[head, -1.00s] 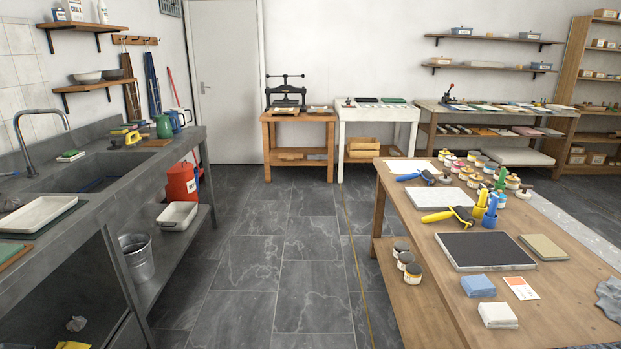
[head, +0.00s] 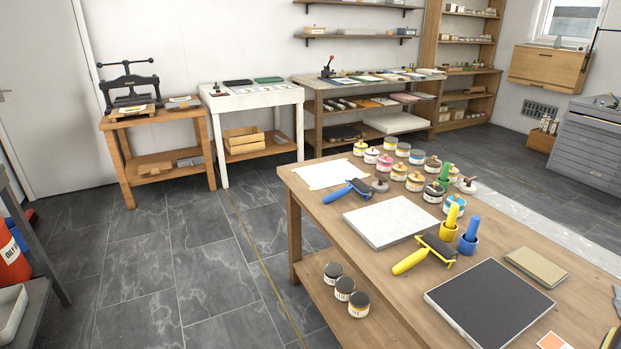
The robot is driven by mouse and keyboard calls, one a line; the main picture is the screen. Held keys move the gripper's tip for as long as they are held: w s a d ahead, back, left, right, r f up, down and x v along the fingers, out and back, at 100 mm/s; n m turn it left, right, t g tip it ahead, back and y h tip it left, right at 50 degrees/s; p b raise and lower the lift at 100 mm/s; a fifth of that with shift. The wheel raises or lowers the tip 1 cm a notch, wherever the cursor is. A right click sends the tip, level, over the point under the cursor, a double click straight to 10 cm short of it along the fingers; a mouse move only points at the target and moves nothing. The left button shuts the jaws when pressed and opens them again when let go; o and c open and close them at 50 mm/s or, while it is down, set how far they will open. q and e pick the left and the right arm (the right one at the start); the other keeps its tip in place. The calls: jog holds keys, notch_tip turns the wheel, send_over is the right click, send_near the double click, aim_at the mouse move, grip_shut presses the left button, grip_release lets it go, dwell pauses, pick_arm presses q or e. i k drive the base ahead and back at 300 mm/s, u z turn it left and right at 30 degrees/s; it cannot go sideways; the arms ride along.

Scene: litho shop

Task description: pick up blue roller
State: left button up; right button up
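The blue roller (head: 348,191) lies on the wooden table (head: 322,227) near its far left corner. It has a blue handle pointing left and a dark roller head at its right. It rests by the edge of a pale sheet (head: 331,174), with a light grey slab (head: 390,221) just in front of it. A yellow-handled roller (head: 427,254) lies nearer on the same table. Neither of my grippers shows in the head view.
Several ink jars (head: 415,181) stand behind and right of the blue roller. Yellow and blue holders (head: 468,236) stand right of the slab. A black slab (head: 489,306) lies near the front. Jars (head: 344,289) sit on the lower shelf. The grey floor (head: 178,275) left of the table is clear.

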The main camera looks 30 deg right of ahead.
aim_at(335, 195)
jog(key=i, duration=2.55)
jog(key=z, duration=3.15)
